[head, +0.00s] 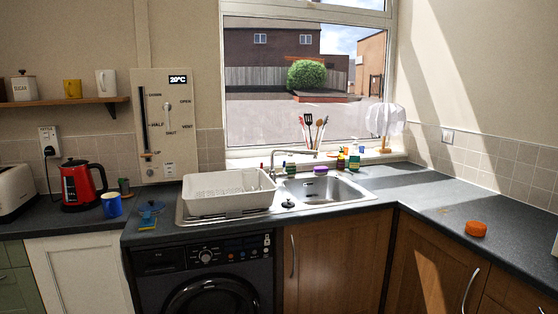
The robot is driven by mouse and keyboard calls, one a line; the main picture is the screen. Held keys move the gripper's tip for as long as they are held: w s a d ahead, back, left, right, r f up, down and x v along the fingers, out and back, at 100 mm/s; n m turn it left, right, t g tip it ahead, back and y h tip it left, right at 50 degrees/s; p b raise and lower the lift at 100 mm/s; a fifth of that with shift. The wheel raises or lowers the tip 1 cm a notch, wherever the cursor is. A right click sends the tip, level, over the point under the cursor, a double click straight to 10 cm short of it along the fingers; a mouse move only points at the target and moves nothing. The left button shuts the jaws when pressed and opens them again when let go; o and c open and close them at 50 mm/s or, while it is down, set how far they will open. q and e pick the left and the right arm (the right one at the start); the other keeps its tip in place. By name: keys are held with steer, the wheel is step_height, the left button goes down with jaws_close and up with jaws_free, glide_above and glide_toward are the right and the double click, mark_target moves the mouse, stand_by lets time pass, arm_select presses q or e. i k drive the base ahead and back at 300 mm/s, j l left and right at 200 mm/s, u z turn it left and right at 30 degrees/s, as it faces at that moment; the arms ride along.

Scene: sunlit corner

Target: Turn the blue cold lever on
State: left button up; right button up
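A metal tap (273,163) stands behind the sink (330,190), at the back edge of the worktop, with its spout reaching to the right. I cannot make out a blue cold lever on it; the tap's base is small in view and partly hidden by the white dish rack (228,192). I cannot tell how any lever is set. Neither of my grippers is in view.
A washing machine (207,257) and wooden cupboards stand under the worktop. Bottles and a purple item (320,170) crowd the sink's back edge. A blue mug (111,204) and red kettle (82,186) stand left. An orange lid (475,229) lies on the right worktop, otherwise mostly clear.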

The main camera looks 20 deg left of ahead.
mark_target(284, 176)
steer(key=i+l+u, duration=0.15)
steer(key=i, duration=0.25)
steer(key=i+l+u, duration=0.1)
steer(key=i+l, duration=0.2)
steer(key=i, duration=0.15)
steer(key=i+l+u, duration=0.15)
steer(key=i, duration=0.25)
steer(key=l, duration=0.1)
